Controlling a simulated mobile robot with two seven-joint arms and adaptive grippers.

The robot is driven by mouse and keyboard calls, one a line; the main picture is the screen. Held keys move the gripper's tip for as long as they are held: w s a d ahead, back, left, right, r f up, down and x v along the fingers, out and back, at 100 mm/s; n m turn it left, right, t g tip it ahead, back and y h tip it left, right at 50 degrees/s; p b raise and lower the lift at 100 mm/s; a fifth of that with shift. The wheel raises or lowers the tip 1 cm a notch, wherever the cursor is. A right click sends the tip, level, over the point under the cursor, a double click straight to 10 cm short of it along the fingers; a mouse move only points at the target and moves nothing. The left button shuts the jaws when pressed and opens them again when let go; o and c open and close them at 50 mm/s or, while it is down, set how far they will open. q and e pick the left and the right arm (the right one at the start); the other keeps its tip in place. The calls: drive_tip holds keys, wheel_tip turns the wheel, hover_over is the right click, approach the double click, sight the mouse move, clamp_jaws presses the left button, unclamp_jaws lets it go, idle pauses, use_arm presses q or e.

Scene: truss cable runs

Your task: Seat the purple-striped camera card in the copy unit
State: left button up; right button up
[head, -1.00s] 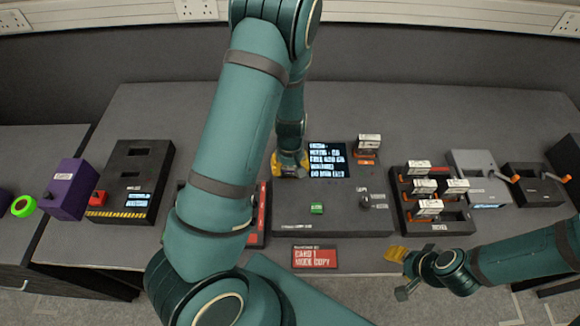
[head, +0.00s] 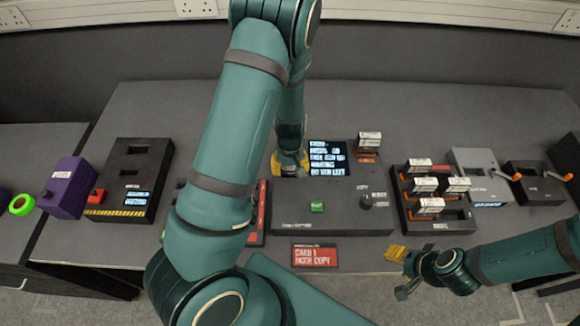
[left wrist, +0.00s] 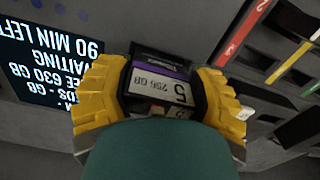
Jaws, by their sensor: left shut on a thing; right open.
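The copy unit (head: 335,222) is a grey box with a lit screen (head: 327,158), a green button (head: 317,207) and a dark knob. My left gripper (head: 290,167) is over its back left part, its tips partly hidden by my arm. In the left wrist view its yellow fingers (left wrist: 160,100) are shut on the purple-striped card (left wrist: 158,82), labelled 5 and 256 GB. The card's far end is at a dark area; I cannot tell how deep it sits. My right gripper (head: 396,270) is open and empty near the table's front right edge.
A black rack (head: 440,227) holds several white-labelled cards. Another card (head: 368,140) stands upright at the unit's back right. A red sign (head: 314,256) lies in front. A black box (head: 120,195) and purple box (head: 70,190) stand left. The table behind the unit is clear.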

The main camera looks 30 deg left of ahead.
use_arm(q)
drive_tip(key=shift+f, duration=0.45)
use_arm(e)
drive_tip(key=shift+f, duration=0.3)
idle(0.4)
use_arm(q)
drive_tip(key=o, duration=1.4)
drive_tip(key=shift+o, duration=0.2)
drive_tip(key=shift+r, duration=0.1)
wheel_tip(320, 180, up, 5)
drive_tip(key=p, duration=0.4)
drive_tip(key=shift+r+p, duration=0.8)
drive_tip(key=shift+r, duration=0.45)
use_arm(e)
wheel_tip(320, 180, up, 6)
